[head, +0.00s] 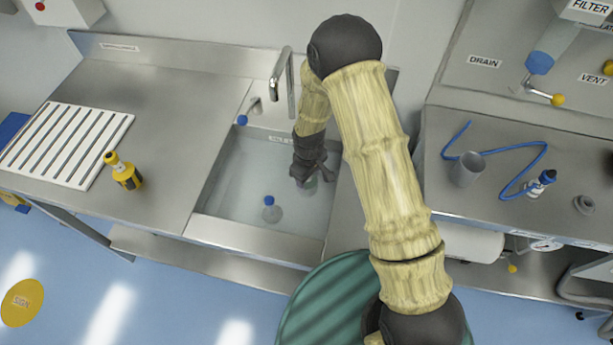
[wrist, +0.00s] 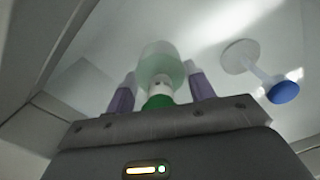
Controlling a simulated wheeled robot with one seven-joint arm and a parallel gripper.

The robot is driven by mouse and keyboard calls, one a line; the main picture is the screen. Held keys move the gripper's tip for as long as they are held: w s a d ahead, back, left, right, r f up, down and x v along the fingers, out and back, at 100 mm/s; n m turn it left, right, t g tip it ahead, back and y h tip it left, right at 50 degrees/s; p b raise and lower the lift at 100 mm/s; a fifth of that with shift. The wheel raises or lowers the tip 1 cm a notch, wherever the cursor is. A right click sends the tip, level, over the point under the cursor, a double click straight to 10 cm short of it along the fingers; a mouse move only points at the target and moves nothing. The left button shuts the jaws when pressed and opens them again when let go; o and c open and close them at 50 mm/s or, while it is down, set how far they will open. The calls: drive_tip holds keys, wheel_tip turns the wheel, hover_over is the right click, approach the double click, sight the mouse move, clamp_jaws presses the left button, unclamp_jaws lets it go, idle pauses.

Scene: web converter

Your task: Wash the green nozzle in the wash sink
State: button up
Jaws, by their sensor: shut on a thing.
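The green nozzle (wrist: 160,70) is in my gripper (wrist: 163,88), between the two purple fingers in the wrist view. It shows a green base, a white collar and a pale green, see-through flared end. In the head view my gripper (head: 311,170) points down inside the wash sink (head: 225,185), at its right side. Only a small greenish part of the nozzle (head: 311,184) shows below the fingers there. The sink basin looks filled with clear water; I cannot tell exactly how deep the nozzle sits in it.
A blue-knobbed piece with a pale disc (head: 269,210) stands in the sink, left of my gripper, and in the wrist view (wrist: 283,92). The tap (head: 281,85) rises behind the basin. A yellow bottle (head: 124,172) and slatted rack (head: 68,145) are left. The right bench holds a grey cup (head: 466,170).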

drive_tip(key=shift+a, duration=0.1)
drive_tip(key=shift+w+a, duration=0.15)
drive_tip(key=shift+a, duration=0.7)
drive_tip(key=shift+w+a, duration=0.1)
drive_tip(key=shift+a, duration=0.75)
wheel_tip(320, 180, up, 17)
drive_tip(key=p, duration=1.1)
drive_tip(key=shift+f, duration=0.1)
drive_tip(key=shift+f+b, duration=5.8)
drive_tip(key=shift+f, duration=2.65)
